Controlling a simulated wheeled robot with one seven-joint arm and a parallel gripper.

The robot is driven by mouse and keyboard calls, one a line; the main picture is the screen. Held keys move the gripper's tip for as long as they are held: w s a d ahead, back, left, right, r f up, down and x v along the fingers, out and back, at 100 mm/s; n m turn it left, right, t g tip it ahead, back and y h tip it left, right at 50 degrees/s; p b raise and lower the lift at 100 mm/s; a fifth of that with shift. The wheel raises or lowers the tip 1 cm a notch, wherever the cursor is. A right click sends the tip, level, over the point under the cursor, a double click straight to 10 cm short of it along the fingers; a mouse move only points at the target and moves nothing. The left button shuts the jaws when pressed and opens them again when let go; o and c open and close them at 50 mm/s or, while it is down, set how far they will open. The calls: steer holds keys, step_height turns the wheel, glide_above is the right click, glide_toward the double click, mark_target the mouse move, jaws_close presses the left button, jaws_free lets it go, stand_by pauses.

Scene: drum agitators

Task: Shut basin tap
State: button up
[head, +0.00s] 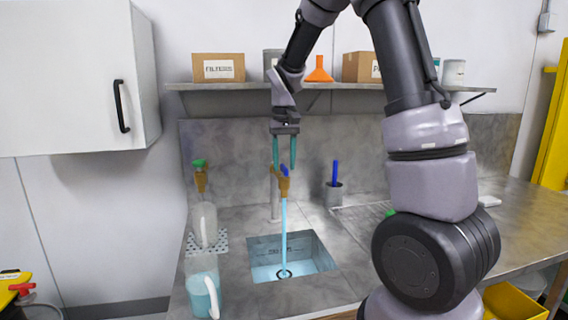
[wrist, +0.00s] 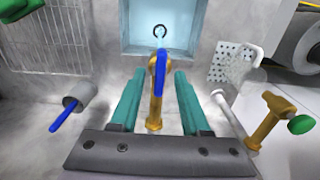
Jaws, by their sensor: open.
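The basin tap (head: 281,182) is a brass tap with a blue lever, and a stream of water runs from it into the basin (head: 262,272). My gripper (head: 284,168) is open and points down, with its teal fingers just above the tap in the head view. In the wrist view the tap's brass body (wrist: 155,112) and blue lever (wrist: 160,73) show between the two spread fingers (wrist: 156,98). I cannot tell whether either finger touches the tap. The lever's lower part is partly hidden in the head view.
A second brass tap with a green handle (head: 200,176) is on the wall to the left. A grey cup with a blue stick (head: 334,193) is to the right. A shelf (head: 225,86) runs above.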

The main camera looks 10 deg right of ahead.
steer(key=shift+f, duration=0.2)
jaws_close()
